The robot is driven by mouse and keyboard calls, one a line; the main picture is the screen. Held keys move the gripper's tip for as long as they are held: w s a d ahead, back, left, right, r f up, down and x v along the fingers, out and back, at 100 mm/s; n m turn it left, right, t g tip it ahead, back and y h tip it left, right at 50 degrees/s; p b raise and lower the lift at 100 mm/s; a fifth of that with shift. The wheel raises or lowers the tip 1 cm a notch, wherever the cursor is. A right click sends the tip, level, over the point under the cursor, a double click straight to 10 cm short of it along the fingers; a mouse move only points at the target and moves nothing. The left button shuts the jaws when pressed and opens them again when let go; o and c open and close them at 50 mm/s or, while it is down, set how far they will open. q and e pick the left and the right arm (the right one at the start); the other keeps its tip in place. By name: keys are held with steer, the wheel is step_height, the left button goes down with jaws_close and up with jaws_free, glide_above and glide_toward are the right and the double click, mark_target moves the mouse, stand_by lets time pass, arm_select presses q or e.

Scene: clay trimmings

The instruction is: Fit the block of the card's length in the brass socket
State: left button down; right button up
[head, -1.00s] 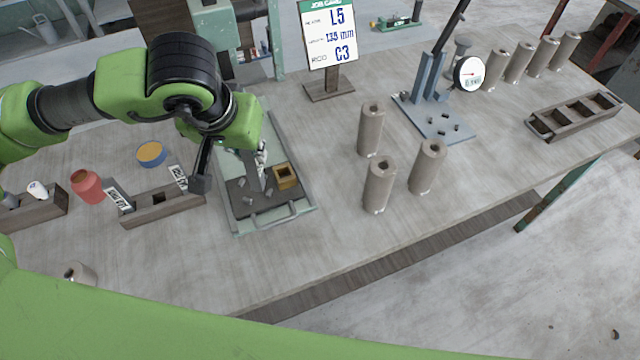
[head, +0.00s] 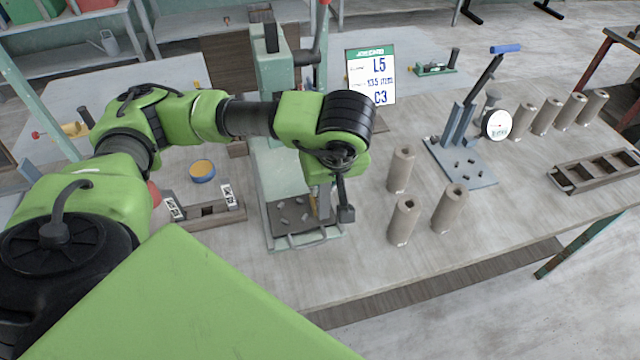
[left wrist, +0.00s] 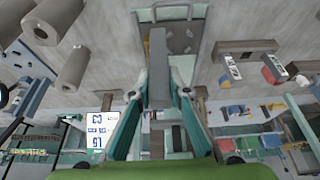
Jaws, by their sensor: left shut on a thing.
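My left gripper (head: 328,208) is over the front of the green press tray (head: 290,243). In the left wrist view its two fingers (left wrist: 158,92) are shut on a long grey block (left wrist: 158,62), one finger on each side. The brass socket on the tray is mostly or wholly hidden behind my gripper in the head view. Whether the block touches or enters it cannot be told. The job card (head: 371,78) stands behind, reading L5, about 135 mm (any decimal point is unclear) and C3. My right gripper is not in view.
Three grey cylinders (head: 403,220) stand close right of the tray.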

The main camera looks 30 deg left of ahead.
arm_select(q)
steer(key=w+a+f+b, duration=0.5)
steer(key=w+f, duration=0.3)
steer(key=f, duration=0.3)
steer(key=shift+w+a+f, duration=0.2)
steer(key=shift+a+f, duration=0.05)
steer(key=shift+a, duration=0.5)
steer(key=shift+f+b, duration=0.2)
steer(key=shift+b, duration=0.1)
steer(key=c, duration=1.9)
jaws_free()
steer(key=shift+s+r, duration=0.1)
steer(key=b+v, duration=0.3)
steer(key=v, duration=0.9)
steer(key=shift+r, duration=0.2)
